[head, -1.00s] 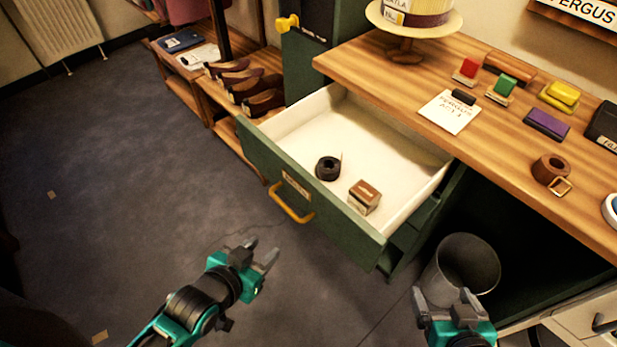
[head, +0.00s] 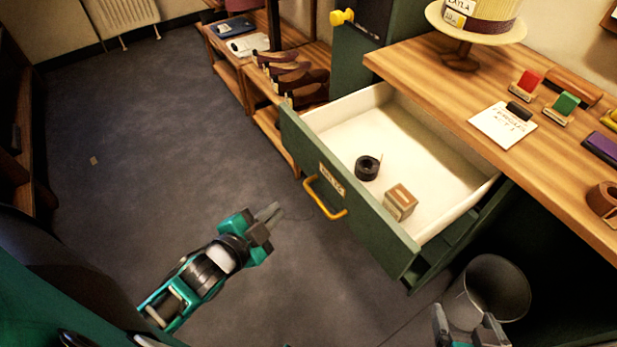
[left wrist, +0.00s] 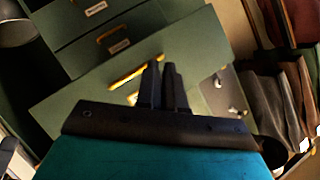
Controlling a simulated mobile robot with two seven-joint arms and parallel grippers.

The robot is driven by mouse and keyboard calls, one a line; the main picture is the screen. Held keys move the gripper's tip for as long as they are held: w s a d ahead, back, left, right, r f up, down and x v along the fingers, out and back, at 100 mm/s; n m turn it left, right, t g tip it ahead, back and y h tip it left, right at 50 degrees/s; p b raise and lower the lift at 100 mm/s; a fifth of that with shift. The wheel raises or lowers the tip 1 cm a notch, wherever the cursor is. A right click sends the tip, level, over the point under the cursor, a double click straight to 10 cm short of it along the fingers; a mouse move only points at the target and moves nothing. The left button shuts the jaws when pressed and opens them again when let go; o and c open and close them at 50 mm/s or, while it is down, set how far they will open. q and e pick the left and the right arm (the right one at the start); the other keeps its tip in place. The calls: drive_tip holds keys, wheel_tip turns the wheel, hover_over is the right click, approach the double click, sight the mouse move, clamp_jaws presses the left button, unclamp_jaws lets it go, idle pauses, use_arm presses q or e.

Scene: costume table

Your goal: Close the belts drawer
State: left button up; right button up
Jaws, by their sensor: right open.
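The belts drawer (head: 345,205) is a green-fronted drawer pulled well out from under the wooden counter, with a pale interior. Its yellow handle (head: 324,200) and a small label plate, too blurred to read, are on the front. Inside lie a black roll (head: 367,168) and a small brown block (head: 400,202). My left gripper (head: 272,217) is in front of the drawer, left of the handle and apart from it, its fingers together and empty. In the left wrist view a yellow handle (left wrist: 128,78) shows beyond the fingers (left wrist: 162,68). My right gripper (head: 468,318) is open and empty near the bin.
A grey bin (head: 492,290) stands below the counter (head: 450,85), right of the drawer. A low shelf (head: 275,130) with dark shoes is beyond the drawer's left side. Stamps and a hat stand are on the counter.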

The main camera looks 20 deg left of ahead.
use_arm(q)
drive_tip(key=w+a+m+t+b, duration=0.1)
drive_tip(key=m, duration=0.3)
drive_tip(key=a+m+t+h, duration=0.1)
drive_tip(key=a+m, duration=0.1)
drive_tip(key=m, duration=0.2)
drive_tip(key=w+a+r+m+t+b, duration=0.1)
drive_tip(key=a+m, duration=0.1)
drive_tip(key=m, duration=0.2)
drive_tip(key=shift+w+m+h+b, duration=0.3)
drive_tip(key=shift+m+h, duration=0.1)
clamp_jaws()
drive_tip(key=m+g+h+b, duration=0.15)
drive_tip(key=m+h, duration=0.45)
drive_tip(key=m, duration=1.4)
approach(311, 166)
drive_tip(key=b+x, duration=0.1)
drive_tip(key=x, duration=0.4)
drive_tip(key=shift+w+d, duration=0.15)
drive_tip(key=shift+w, duration=0.15)
drive_tip(key=shift+w+d+h, duration=0.3)
drive_tip(key=shift+w, duration=0.2)
use_arm(e)
drive_tip(key=shift+w+a+f+y, duration=0.15)
drive_tip(key=shift+w+a+f, duration=0.15)
drive_tip(key=shift+a+f, duration=0.3)
drive_tip(key=shift+w+a+f+y, duration=0.15)
drive_tip(key=shift+w+a+f, duration=0.25)
drive_tip(key=shift+f, duration=0.3)
drive_tip(key=shift+s, duration=0.1)
